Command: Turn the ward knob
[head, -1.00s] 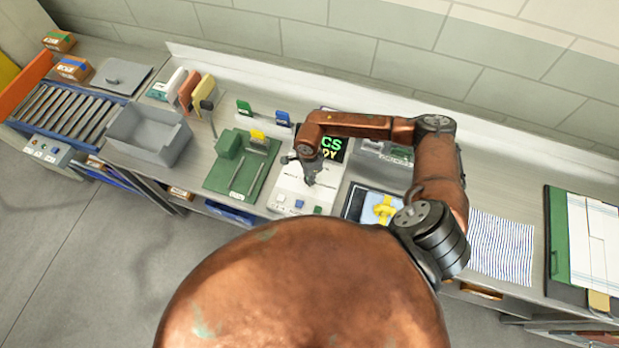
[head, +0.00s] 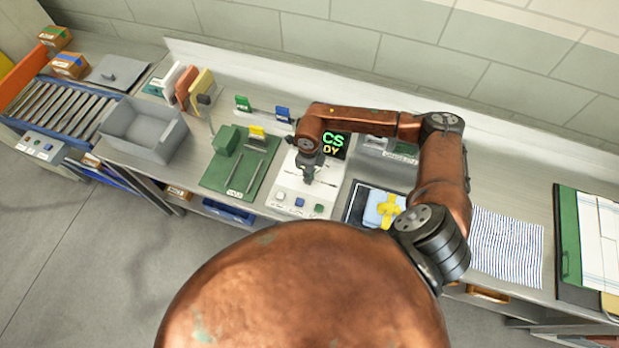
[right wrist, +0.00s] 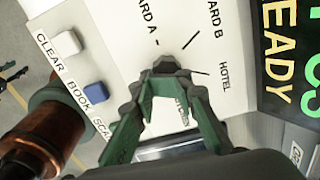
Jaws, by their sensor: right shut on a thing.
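The white console panel (head: 294,196) stands on the bench in the head view, with a dark screen with green letters (head: 334,146) behind it. My right gripper (head: 309,177) points down onto this panel. In the right wrist view its green fingers (right wrist: 177,72) are closed together at the ward dial, between tick marks labelled WARD A, WARD B and HOTEL. They are shut on the ward knob (right wrist: 166,62), of which only a small dark part shows. The fingers hide the rest, and its pointing direction cannot be told.
CLEAR (right wrist: 67,43) and blue BOOK (right wrist: 95,95) buttons lie beside the dial. A green board (head: 240,170) and a grey bin (head: 148,133) stand to the left. A tray with a yellow-ribboned blue item (head: 384,211) and striped cloth (head: 505,245) lie to the right.

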